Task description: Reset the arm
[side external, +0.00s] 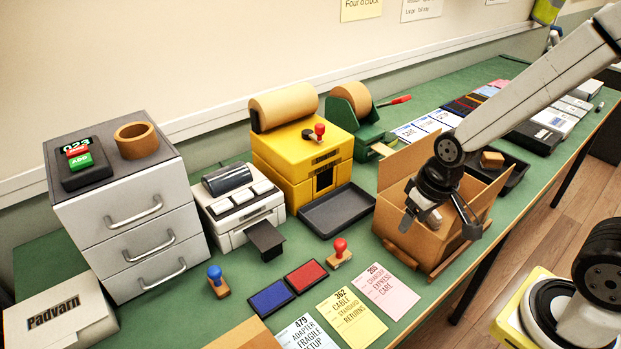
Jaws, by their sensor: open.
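My gripper (440,228) hangs at the end of my arm, in front of the open cardboard box (401,232), with its jaws apart. Nothing shows between its fingers. The gripper hides part of the box, and I cannot tell whether it touches it. The inside of the box is mostly hidden.
A yellow machine (301,150) with a black tray (338,209), a white printer (239,203) and a drawer unit (129,207) stand left. Stamps, blue (271,298) and red (306,276) pads and cards (351,315) lie in front. A green dispenser (356,117) stands behind the box.

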